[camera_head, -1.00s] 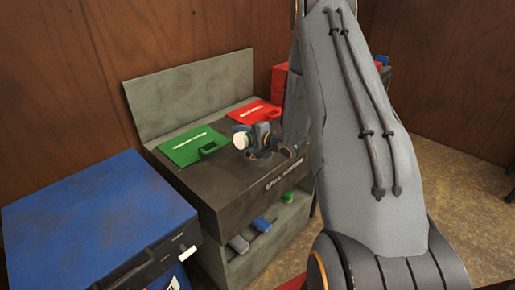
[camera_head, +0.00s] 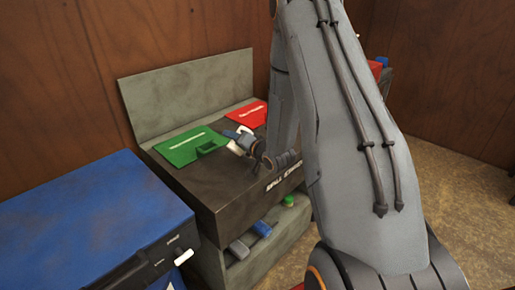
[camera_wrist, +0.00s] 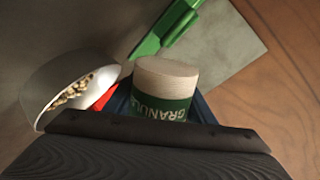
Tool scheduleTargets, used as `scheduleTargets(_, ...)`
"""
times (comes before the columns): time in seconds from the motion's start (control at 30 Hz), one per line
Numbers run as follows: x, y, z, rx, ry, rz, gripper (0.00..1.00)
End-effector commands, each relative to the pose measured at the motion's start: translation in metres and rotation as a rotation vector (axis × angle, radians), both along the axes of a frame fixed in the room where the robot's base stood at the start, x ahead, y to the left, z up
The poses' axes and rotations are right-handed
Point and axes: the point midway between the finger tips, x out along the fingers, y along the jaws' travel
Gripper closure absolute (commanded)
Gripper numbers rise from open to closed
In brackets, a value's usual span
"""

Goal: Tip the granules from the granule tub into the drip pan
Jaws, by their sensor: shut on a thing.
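My gripper (camera_head: 240,139) is above the dark bench, beside the green panel. In the wrist view its blue jaws (camera_wrist: 163,112) are shut on the granule tub (camera_wrist: 165,80), a round tub with a pale end and a green label. The label's lettering reads upside down, and the tub's other end is hidden. In the head view a small pale patch (camera_head: 235,148) shows by the gripper, too small to identify.
A green panel (camera_head: 188,147) with a handle and a red panel (camera_head: 246,115) lie on the bench top (camera_head: 215,185). A grey backboard (camera_head: 185,90) rises behind. A blue cabinet (camera_head: 90,215) stands at left. Small items, including a blue one (camera_head: 261,228), sit on the lower shelf.

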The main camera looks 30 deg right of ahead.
Motion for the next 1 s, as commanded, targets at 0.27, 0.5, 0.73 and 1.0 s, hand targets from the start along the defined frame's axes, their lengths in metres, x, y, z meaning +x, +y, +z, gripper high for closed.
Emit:
scheduleTargets(0.27, 0.001, -0.002, -0.010, -0.207, -0.074, 0.000, 0.74)
scheduleTargets(0.5, -0.002, 0.006, -0.011, -0.391, -0.141, 0.000, 0.74)
scheduleTargets(0.73, -0.006, 0.019, -0.011, -0.573, -0.207, 0.001, 0.74)
scheduleTargets(1.0, -0.011, 0.031, 0.007, -0.783, -0.284, -0.001, 0.74)
